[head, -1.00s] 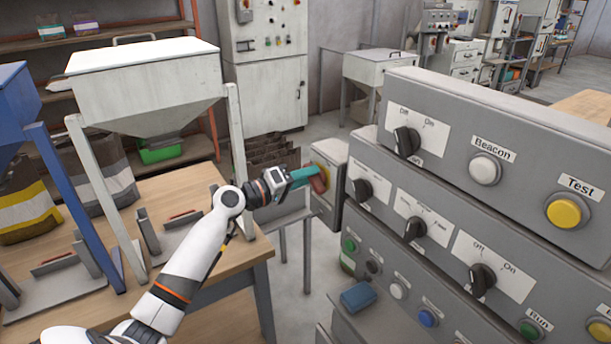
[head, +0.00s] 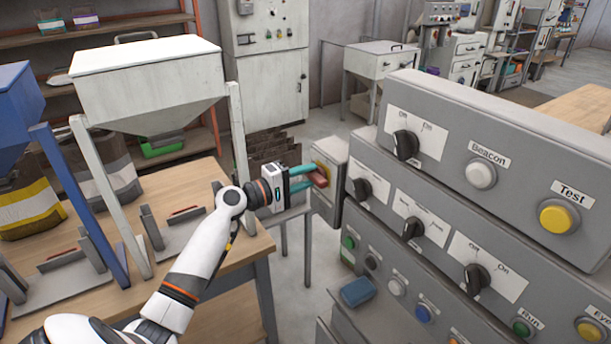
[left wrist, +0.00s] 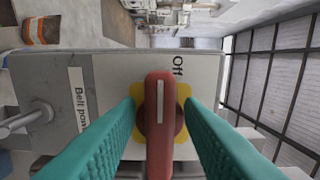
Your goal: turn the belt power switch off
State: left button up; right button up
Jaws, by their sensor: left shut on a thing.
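The belt power switch is a red handle (head: 320,178) on a yellow plate, on the left face of a small grey box (head: 334,200) at the left end of the control panel. My left gripper (head: 313,177) has its teal fingers on either side of the handle and is shut on it. In the left wrist view, the red handle (left wrist: 160,125) stands upright in the picture between the fingers. The "Off" label (left wrist: 178,67) shows just beyond and right of its tip. A "Belt pow..." label (left wrist: 79,100) is partly hidden by a finger. My right gripper is not in view.
The grey control panel (head: 470,220), with several knobs and buttons, fills the right side close to the switch box. A wooden table (head: 190,245) with a white hopper (head: 150,85) stands left. A blue block (head: 357,291) lies on a ledge below the panel.

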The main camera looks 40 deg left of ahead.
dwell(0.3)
pick_arm(q)
jog(key=o, duration=0.6)
jog(key=shift+a, duration=0.1)
jog(key=shift+o, duration=0.2)
jog(key=shift+s+f, duration=0.1)
jog(key=shift+s, duration=0.1)
jog(key=b+v, duration=0.4)
jog(key=v, duration=0.7)
jog(key=shift+s+a, duration=0.15)
jog(key=shift+s, duration=0.15)
